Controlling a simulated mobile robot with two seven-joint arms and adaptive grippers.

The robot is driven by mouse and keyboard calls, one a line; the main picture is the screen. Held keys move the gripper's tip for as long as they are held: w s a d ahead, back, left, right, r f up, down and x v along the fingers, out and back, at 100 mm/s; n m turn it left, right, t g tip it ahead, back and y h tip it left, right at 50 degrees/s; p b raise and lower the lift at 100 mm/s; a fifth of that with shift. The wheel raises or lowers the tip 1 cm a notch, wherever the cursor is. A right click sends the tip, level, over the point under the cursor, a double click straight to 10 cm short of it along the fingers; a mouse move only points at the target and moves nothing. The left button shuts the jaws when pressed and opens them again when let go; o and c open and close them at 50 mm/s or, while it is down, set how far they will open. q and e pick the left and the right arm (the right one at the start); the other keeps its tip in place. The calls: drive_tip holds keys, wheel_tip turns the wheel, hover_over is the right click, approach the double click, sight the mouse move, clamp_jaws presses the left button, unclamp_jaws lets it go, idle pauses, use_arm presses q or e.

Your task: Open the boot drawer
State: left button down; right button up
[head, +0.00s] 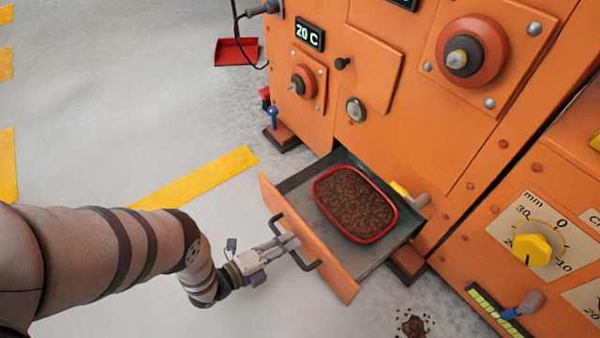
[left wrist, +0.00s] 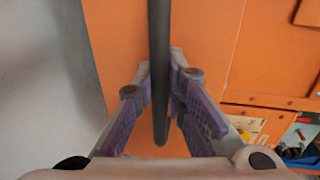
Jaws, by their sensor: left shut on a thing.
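The boot drawer (head: 322,258) has an orange front and a dark grey tray. It is pulled out from the foot of the orange machine. A red-rimmed pan (head: 392,226) of brown lumps sits in it. My left gripper (head: 291,243) is at the dark bar handle (head: 307,263) on the drawer front. In the left wrist view the handle (left wrist: 160,60) stands between the fingers, and the gripper (left wrist: 163,95) is shut on it. My right gripper is not in view.
The orange machine (head: 395,130) rises behind the drawer, with knobs and gauges. A small brown pile (head: 413,326) lies on the floor right of the drawer. A red dustpan (head: 236,52) lies at the back. The grey floor left of the drawer is clear around a yellow stripe (head: 195,185).

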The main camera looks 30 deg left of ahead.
use_arm(q)
drive_tip(key=shift+f+v, duration=0.2)
drive_tip(key=shift+v, duration=0.75)
drive_tip(key=shift+f+v, duration=0.2)
drive_tip(key=shift+v, duration=0.8)
drive_tip(key=c, duration=1.6)
unclamp_jaws()
drive_tip(key=shift+c, duration=0.2)
drive_tip(key=shift+s, duration=0.1)
drive_tip(key=v, duration=1.2)
